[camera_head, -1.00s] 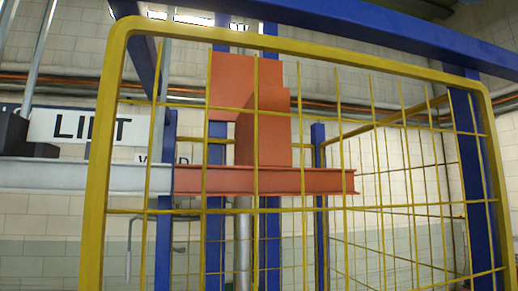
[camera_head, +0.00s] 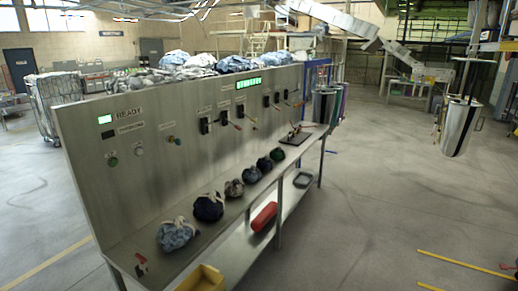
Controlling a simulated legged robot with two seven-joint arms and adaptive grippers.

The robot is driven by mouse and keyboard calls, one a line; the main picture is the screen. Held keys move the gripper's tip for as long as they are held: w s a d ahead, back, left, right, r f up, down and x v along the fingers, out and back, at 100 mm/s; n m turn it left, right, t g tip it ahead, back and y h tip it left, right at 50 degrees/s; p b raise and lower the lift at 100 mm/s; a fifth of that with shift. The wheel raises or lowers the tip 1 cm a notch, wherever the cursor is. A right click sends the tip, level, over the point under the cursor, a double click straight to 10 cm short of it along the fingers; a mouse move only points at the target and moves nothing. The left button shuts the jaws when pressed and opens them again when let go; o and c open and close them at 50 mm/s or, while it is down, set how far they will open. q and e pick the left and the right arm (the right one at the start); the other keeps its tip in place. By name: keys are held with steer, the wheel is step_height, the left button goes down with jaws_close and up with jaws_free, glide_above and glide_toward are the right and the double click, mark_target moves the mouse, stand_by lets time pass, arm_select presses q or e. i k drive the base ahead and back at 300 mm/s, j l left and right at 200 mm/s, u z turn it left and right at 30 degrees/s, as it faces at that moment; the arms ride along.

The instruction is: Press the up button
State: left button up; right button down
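No button that I can read as the up button shows. A long steel control panel (camera_head: 85,150) stands left of centre, with a lit green "READY" display (camera_head: 105,120) and a green digital display (camera_head: 262,82). A green button (camera_head: 113,161) and a pale button (camera_head: 139,151) sit low on its left part. A small knob or button (camera_head: 177,141) and several dark switches (camera_head: 204,125) follow to the right. Most labels are too small to read. Neither of my grippers is in view.
Several tied cloth bags (camera_head: 174,235) stand in a row on the panel's shelf. A yellow bin (camera_head: 203,279) and red object (camera_head: 264,216) lie lower. A steel cylinder (camera_head: 459,125) hangs right. A wheeled cage (camera_head: 57,103) stands left. Floor at right is mostly open.

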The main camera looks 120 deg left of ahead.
mark_target(113, 163)
steer(key=k+l+u, duration=0.1)
steer(key=u, duration=2.35)
steer(key=i+l+u, duration=0.1)
steer(key=u, duration=2.45)
